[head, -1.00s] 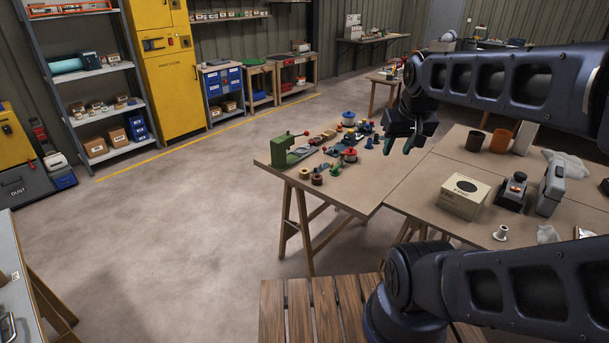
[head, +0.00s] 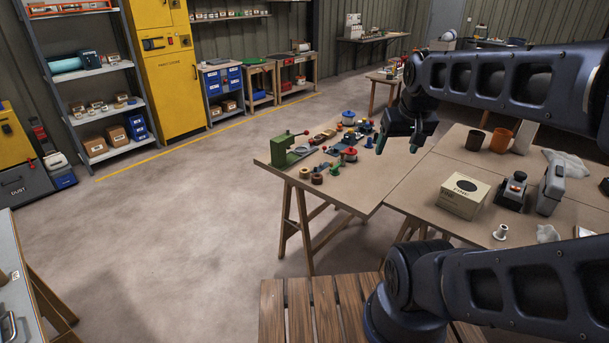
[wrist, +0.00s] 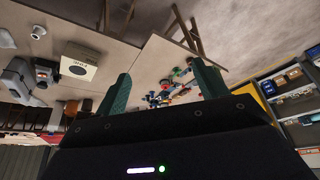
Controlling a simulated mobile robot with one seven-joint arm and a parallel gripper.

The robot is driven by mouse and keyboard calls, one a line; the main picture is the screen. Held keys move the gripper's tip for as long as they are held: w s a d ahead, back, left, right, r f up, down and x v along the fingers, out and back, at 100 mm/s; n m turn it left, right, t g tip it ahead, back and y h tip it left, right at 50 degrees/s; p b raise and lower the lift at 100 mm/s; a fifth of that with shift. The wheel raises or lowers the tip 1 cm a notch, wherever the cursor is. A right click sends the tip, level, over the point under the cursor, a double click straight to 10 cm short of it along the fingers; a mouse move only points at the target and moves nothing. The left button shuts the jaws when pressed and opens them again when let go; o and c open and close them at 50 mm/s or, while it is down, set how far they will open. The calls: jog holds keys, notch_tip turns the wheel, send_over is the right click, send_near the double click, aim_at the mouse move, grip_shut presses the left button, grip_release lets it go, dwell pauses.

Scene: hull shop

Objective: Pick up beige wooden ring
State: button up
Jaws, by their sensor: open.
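A small beige ring-like piece (head: 304,172) lies near the front edge of the left worktable (head: 352,194), beside a darker brown ring (head: 317,178); at this size I cannot be sure it is the wooden ring. My gripper (head: 398,146) is open and empty, above the right part of that table, to the right of the small items. In the wrist view the two green fingers (wrist: 162,90) stand wide apart, with the cluster of small items (wrist: 172,88) far off between them. The ring cannot be made out there.
A green clamp-like tool (head: 286,150) stands at the table's left end. Several small coloured parts crowd its middle. The table's front right area is clear.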

jog(key=w+a+r+n+g, duration=0.25)
jog(key=w+n, duration=0.25)
jog(key=w, duration=1)
jog(key=n+g+h, duration=0.2)
jog(key=n+h, duration=0.2)
jog(key=n, duration=0.9)
send_over(305, 170)
jog(key=s+a, duration=0.1)
jog(key=a, duration=0.3)
notch_tip(305, 170, down, 33)
jog(key=shift+x, duration=5.5)
jog(key=shift+s, duration=0.1)
jog(key=shift+c, duration=0.2)
jog(key=c, duration=1)
